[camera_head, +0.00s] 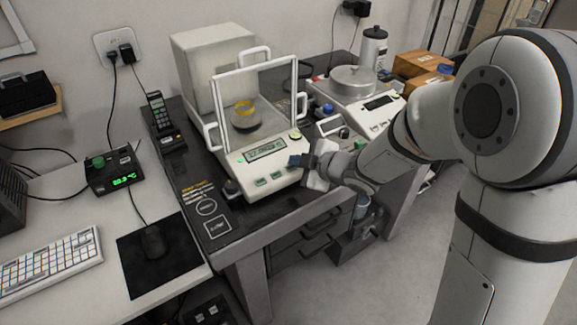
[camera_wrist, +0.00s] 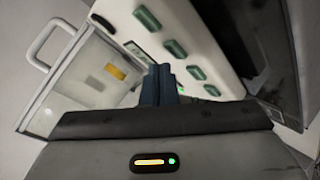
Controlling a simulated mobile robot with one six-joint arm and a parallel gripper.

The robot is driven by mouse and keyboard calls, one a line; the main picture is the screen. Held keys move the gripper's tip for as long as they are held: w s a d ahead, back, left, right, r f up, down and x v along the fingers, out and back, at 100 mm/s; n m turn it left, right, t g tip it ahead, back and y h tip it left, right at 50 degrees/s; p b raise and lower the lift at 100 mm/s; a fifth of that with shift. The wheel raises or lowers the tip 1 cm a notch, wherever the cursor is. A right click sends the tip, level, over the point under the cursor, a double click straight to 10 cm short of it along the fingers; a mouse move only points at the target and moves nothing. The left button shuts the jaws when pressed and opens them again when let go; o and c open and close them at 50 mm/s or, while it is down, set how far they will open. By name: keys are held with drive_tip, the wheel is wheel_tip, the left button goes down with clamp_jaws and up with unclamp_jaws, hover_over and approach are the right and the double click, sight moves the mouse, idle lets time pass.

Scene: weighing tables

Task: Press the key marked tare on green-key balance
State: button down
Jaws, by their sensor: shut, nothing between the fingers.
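The green-key balance (camera_head: 238,167) is a white balance with a glass draft shield and a small display (camera_head: 266,149). Two of its green keys (camera_head: 268,179) show on the front panel, left of my gripper. In the wrist view, a row of several green keys (camera_wrist: 175,48) runs down the white panel, beside and beyond my fingertips. The key markings are too small to read, so I cannot tell which is tare. My gripper (camera_head: 297,160) is shut and empty, its blue fingertips over the right end of the panel; they also show in the wrist view (camera_wrist: 160,84). Contact cannot be told.
A second balance (camera_head: 376,118) with a round metal cover stands to the right, behind my arm. The open glass frame (camera_head: 259,62) and its handles rise behind the panel. A handset (camera_head: 158,112) stands left. The dark table front has free room.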

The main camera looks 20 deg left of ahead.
drive_tip(key=shift+f, duration=0.1)
drive_tip(key=shift+a+f+b, duration=0.1)
drive_tip(key=shift+f+b, duration=0.25)
drive_tip(key=shift+b, duration=0.05)
drive_tip(key=shift+w+f+b, duration=0.1)
drive_tip(key=shift+f+b, duration=0.25)
idle(0.5)
drive_tip(key=shift+r, duration=0.1)
drive_tip(key=shift+r+p, duration=0.7)
drive_tip(key=r+p, duration=0.1)
drive_tip(key=s+d+r+p, duration=0.1)
drive_tip(key=r, duration=0.1)
drive_tip(key=r+p, duration=0.1)
drive_tip(key=p, duration=0.1)
drive_tip(key=shift+s+d+r, duration=0.15)
drive_tip(key=shift+r, duration=0.25)
idle(0.6)
